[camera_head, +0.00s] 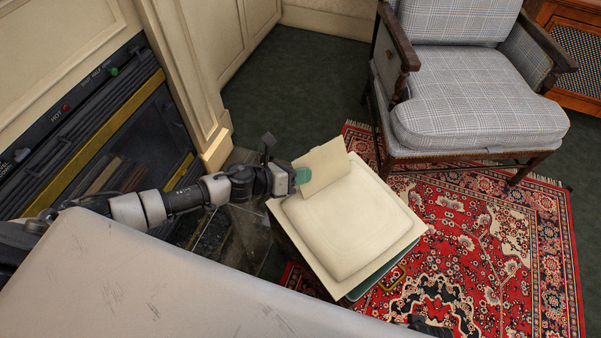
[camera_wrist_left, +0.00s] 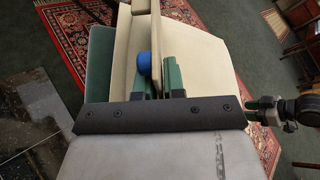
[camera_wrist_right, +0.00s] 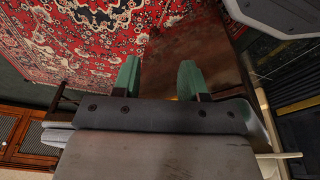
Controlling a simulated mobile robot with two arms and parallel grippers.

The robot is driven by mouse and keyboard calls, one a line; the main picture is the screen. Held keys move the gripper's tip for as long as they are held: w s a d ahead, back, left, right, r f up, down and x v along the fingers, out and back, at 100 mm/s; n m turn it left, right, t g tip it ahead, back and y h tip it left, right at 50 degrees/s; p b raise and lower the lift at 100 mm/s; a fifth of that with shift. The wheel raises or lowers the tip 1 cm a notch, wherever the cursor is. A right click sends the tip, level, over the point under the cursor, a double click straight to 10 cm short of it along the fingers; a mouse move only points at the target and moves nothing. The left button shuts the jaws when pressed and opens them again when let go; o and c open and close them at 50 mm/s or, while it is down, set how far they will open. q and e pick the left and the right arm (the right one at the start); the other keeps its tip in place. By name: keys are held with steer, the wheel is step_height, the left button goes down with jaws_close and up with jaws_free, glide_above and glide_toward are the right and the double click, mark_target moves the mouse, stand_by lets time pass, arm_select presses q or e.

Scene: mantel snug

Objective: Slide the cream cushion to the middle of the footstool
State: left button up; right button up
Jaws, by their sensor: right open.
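The cream cushion (camera_head: 345,230) lies on the footstool, a puffy square with a flat border. A thin cream panel (camera_head: 325,163) stands up at its far left edge. The teal footstool (camera_head: 372,284) is mostly hidden under it; its teal surface shows at the left in the left wrist view (camera_wrist_left: 101,60). My left gripper (camera_head: 302,175) is at the upright panel, its green fingers on either side of it and close together, seemingly shut on it. A blue round piece (camera_wrist_left: 144,63) sits beside the panel. My right gripper (camera_wrist_right: 158,78) is open and empty, away from the cushion.
A plaid armchair (camera_head: 470,95) stands behind on the right. A red patterned rug (camera_head: 490,250) lies right of the footstool. A fireplace (camera_head: 95,130) is on the left. A wooden cabinet (camera_head: 580,50) stands at the far right.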

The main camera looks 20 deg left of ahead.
arm_select(q)
jaws_close()
arm_select(e)
steer(key=shift+s+f, duration=0.1)
arm_select(q)
steer(key=shift+w+a, duration=0.25)
steer(key=shift+w, duration=0.2)
steer(key=shift+w+a, duration=0.2)
steer(key=shift+w, duration=0.25)
steer(key=o, duration=0.5)
jaws_free()
steer(key=shift+s, duration=0.1)
arm_select(e)
steer(key=shift+w+r, duration=0.5)
steer(key=shift+r, duration=0.15)
